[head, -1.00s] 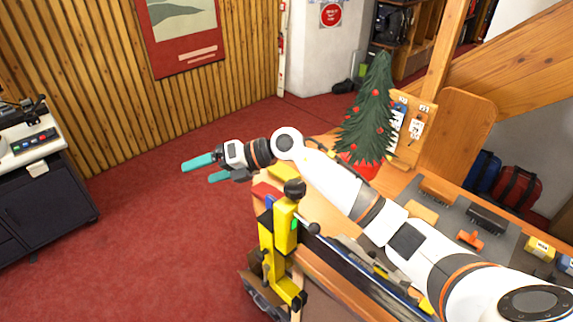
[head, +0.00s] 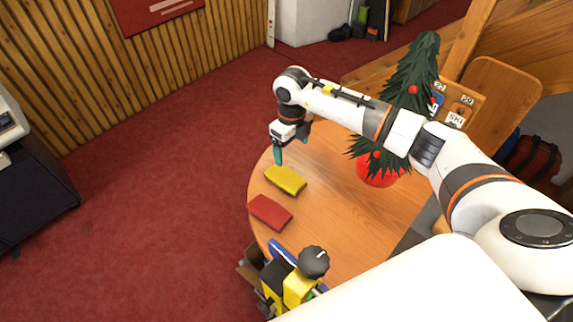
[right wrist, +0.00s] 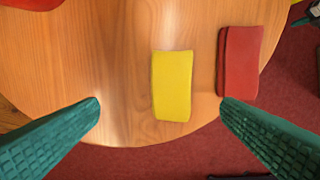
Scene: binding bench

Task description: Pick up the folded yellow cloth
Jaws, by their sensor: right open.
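The folded yellow cloth (head: 286,180) lies flat on the wooden table near its rounded left end. In the right wrist view the yellow cloth (right wrist: 172,86) lies between and beyond the two green fingertips, not touched by them. A folded red cloth (head: 270,212) lies beside it, nearer the table's edge; it also shows in the right wrist view (right wrist: 239,62), close to the right fingertip. My right gripper (head: 291,152) points down just behind the yellow cloth in the head view. It is open and empty, with its fingers (right wrist: 160,102) wide apart. My left gripper is not in view.
A small decorated tree in a red pot (head: 379,170) stands on the table (head: 335,215) right of the cloths. A yellow and black device (head: 293,283) stands at the table's near left edge. Red carpet (head: 150,200) lies open to the left.

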